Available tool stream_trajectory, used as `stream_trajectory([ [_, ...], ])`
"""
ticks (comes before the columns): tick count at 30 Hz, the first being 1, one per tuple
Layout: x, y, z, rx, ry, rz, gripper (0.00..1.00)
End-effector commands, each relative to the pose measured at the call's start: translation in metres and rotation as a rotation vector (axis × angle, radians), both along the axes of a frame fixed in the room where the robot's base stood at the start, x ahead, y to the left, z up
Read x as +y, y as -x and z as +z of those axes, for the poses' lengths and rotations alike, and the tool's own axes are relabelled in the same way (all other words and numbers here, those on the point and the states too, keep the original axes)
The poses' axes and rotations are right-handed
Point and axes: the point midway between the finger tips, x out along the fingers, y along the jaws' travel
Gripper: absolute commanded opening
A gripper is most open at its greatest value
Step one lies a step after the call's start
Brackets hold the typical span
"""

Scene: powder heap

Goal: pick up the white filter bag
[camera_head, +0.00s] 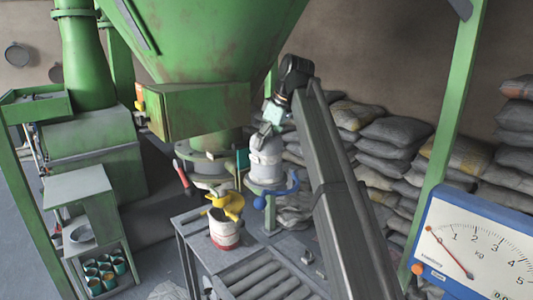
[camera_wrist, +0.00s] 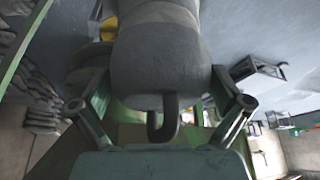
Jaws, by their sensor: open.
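The filter bag (camera_head: 265,158) shows in the head view as a pale grey-white, roughly upright cylinder beside the green hopper's outlet. In the wrist view the bag (camera_wrist: 160,55) is large, grey and rounded, with a dark loop (camera_wrist: 164,120) at its near end. My gripper (camera_head: 268,122) is just above the bag's top in the head view. In the wrist view its open fingers stand on both sides of the bag's near end, and the loop lies between them. I cannot tell whether either finger touches the bag. The bag's far end is hidden.
Stacked grey sacks (camera_head: 392,145) fill the back right. A dial scale (camera_head: 470,250) stands front right.

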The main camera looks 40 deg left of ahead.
Motion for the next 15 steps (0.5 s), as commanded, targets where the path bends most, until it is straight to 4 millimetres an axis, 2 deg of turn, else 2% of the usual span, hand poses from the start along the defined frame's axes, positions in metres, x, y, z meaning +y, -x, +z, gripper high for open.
stream_trajectory([
  [4, 0.0001, -0.0002, -0.0003, 0.0, 0.0, 0.0, 1.0],
  [5, 0.0001, -0.0002, -0.0002, 0.0, 0.0, 0.0, 0.93],
  [6, 0.0001, -0.0001, -0.0002, 0.0, 0.0, 0.0, 0.79],
  [8, 0.0001, -0.0001, -0.0002, 0.0, 0.0, 0.0, 0.57],
  [9, 0.0001, -0.0001, -0.0002, 0.0, 0.0, 0.0, 0.51],
  [15, 0.0001, 0.0001, -0.0003, 0.001, 0.0, 0.0, 0.51],
])
